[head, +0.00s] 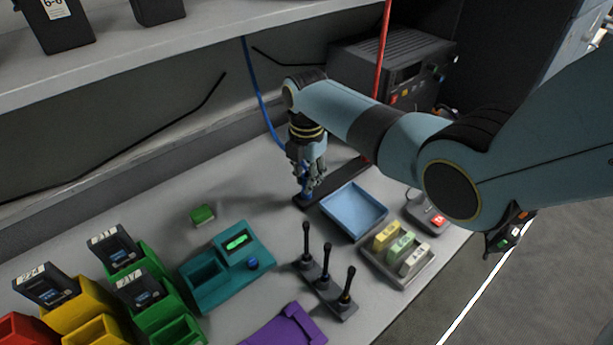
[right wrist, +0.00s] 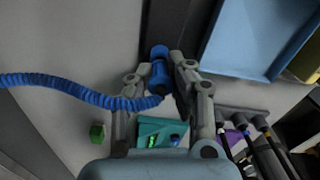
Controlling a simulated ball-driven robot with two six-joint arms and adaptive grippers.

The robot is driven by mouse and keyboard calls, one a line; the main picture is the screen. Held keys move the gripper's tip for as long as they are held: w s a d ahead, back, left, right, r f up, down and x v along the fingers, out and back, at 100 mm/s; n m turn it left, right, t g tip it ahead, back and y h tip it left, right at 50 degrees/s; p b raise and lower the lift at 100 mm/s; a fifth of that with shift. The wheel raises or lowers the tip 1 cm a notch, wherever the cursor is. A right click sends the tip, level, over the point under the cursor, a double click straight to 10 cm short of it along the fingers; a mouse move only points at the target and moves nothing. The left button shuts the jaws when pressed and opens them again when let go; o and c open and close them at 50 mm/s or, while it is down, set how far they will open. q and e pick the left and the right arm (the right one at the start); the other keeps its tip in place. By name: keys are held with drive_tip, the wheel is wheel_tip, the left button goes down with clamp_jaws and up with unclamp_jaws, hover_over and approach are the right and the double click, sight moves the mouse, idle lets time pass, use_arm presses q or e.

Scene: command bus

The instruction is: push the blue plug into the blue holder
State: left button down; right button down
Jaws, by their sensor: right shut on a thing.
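My right gripper (head: 308,187) points down just above the near end of a flat black strip (head: 343,181) on the grey bench. It is shut on the blue plug (right wrist: 159,76), which shows between its fingers in the right wrist view. A ribbed blue cable (right wrist: 60,88) runs from the left to the plug. In the head view, a small blue part (head: 304,196) shows under the fingertips. I cannot tell whether it is the plug or the blue holder, nor whether the plug is inside the holder. My left gripper is out of view.
A blue tray (head: 353,211) lies close right of the gripper. Nearer stand a black lever unit (head: 324,281) and a teal box (head: 213,281). A green block (head: 202,214) is to the left.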

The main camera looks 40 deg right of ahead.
drive_tip(key=shift+f, duration=0.65)
idle(0.9)
drive_tip(key=c, duration=1.2)
unclamp_jaws()
drive_tip(key=shift+o, duration=0.2)
wheel_tip(320, 180, up, 8)
drive_tip(key=p, duration=0.8)
drive_tip(key=shift+r, duration=0.1)
drive_tip(key=shift+s, duration=0.1)
